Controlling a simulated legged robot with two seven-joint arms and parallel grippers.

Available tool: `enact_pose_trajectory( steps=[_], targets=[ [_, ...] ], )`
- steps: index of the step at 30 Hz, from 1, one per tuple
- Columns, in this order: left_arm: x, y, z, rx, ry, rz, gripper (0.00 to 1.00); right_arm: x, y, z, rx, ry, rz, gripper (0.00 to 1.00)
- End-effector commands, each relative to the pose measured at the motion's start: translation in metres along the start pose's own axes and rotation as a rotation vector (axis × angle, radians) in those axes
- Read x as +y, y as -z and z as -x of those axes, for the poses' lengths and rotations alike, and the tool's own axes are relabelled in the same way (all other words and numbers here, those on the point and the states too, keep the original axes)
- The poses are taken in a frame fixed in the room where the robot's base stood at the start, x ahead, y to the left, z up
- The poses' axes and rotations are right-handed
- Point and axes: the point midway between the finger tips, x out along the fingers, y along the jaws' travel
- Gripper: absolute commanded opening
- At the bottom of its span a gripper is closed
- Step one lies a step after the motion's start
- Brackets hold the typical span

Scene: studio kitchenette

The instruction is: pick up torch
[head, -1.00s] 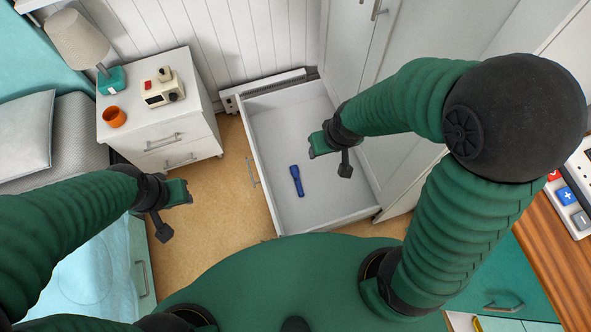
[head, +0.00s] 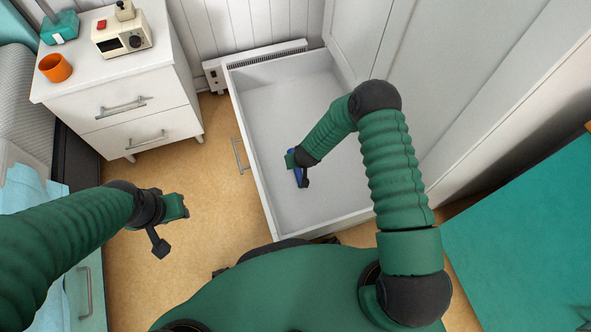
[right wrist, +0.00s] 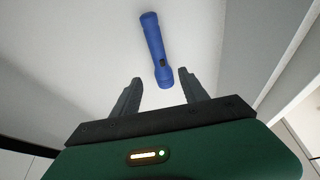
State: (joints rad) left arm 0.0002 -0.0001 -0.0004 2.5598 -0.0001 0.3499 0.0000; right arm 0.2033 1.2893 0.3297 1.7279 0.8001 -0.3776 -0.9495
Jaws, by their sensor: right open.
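The blue torch (right wrist: 153,45) lies on the floor of the open white drawer (head: 262,116). In the head view the torch (head: 299,174) is mostly hidden behind my right gripper (head: 294,160), which is inside the drawer area just over it. In the right wrist view my right gripper (right wrist: 160,88) is open, with its two fingers apart. The torch's near end shows between and just beyond the fingertips, and nothing is held. My left gripper (head: 180,206) is out over the wooden floor, to the left of the drawer; its jaw gap is not clear.
A white bedside cabinet (head: 150,83) with an orange mug (head: 55,67) and a cream appliance (head: 122,36) stands at the left. The drawer's walls surround the torch. A white heater (head: 213,76) is behind the drawer. Wooden floor (head: 205,160) is clear between cabinet and drawer.

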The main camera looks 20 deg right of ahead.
Motion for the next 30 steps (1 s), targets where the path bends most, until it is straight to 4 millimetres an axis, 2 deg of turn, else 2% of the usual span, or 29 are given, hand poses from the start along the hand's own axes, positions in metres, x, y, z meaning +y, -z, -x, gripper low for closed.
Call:
enact_pose_trajectory(
  steps=[1, 3, 8, 12, 15, 18, 24, 30],
  targets=[
    [0.0, -0.003, -0.014, 0.0, 0.0, 0.0, 0.36, 0.001, -0.004, -0.02, 0.0, 0.001, -0.002, 0.52],
    [0.0, -0.005, -0.021, 0.0, 0.0, 0.0, 0.36, 0.001, -0.003, -0.032, -0.001, 0.001, -0.003, 0.52],
    [0.0, -0.007, -0.029, 0.0, 0.0, -0.001, 0.36, 0.001, -0.002, -0.047, -0.001, 0.002, -0.002, 0.52],
    [0.0, -0.013, -0.055, 0.0, 0.0, -0.001, 0.36, -0.003, -0.004, -0.074, 0.0, 0.003, -0.001, 0.52],
    [0.0, -0.016, -0.066, -0.001, 0.0, -0.001, 0.36, -0.004, -0.002, -0.089, 0.0, 0.002, -0.001, 0.52],
    [0.0, -0.017, -0.069, -0.001, 0.0, -0.001, 0.36, -0.004, -0.001, -0.094, 0.0, 0.002, -0.001, 0.52],
    [0.0, -0.016, -0.066, 0.0, 0.0, -0.001, 0.36, -0.004, 0.001, -0.092, -0.001, 0.002, -0.001, 0.52],
    [0.0, -0.016, -0.066, 0.0, 0.0, -0.001, 0.36, -0.004, 0.0, -0.092, -0.001, 0.002, -0.001, 0.27]
  ],
)
